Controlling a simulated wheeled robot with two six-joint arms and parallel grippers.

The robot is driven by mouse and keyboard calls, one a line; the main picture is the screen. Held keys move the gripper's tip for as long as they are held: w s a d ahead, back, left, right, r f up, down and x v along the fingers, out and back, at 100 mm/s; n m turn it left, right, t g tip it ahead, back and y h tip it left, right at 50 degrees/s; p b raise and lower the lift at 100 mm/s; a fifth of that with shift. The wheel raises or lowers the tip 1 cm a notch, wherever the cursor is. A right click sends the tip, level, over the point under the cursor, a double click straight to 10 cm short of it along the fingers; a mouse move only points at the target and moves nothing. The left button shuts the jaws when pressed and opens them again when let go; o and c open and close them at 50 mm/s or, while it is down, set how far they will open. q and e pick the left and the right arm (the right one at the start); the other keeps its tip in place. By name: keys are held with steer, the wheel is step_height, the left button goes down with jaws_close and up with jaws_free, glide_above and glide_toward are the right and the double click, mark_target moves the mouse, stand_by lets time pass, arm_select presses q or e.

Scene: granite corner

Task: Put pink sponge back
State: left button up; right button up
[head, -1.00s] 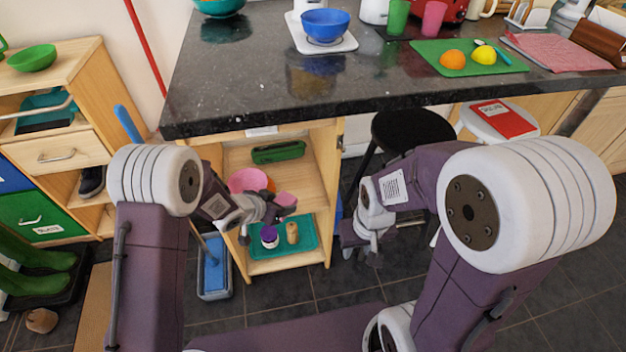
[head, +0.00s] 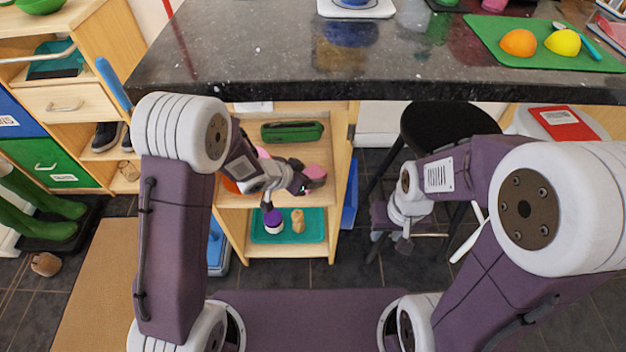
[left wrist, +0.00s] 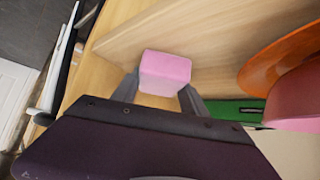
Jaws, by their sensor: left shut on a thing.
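The pink sponge (left wrist: 165,68) is a small pink block. In the left wrist view it sits between the two fingers of my left gripper (left wrist: 160,88). In the head view the sponge (head: 316,172) shows at the tip of my left gripper (head: 305,181), in front of the open wooden shelf unit (head: 342,150). My left gripper is shut on the sponge, over the middle shelf. My right gripper (head: 392,245) hangs right of the unit, beside the black stool; its fingers are too small to judge.
A green case (head: 292,131) lies on the upper shelf. A pink bowl (left wrist: 300,95) and an orange dish (left wrist: 275,60) stand close to my left gripper. A teal tray (head: 312,238) holds a purple-topped cup and a tan item below. A black stool (head: 450,130) stands right.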

arm_select(q)
steer(key=shift+r, duration=0.15)
steer(key=o, duration=1.4)
steer(key=shift+a+r+p, duration=0.1)
steer(key=shift+r+p, duration=0.15)
steer(key=shift+p, duration=0.05)
steer(key=p+v, duration=0.5)
steer(key=v, duration=0.6)
steer(key=shift+s+a+p, duration=0.2)
steer(key=shift+s+p, duration=0.1)
steer(key=shift+p, duration=0.05)
steer(key=shift+r, duration=0.15)
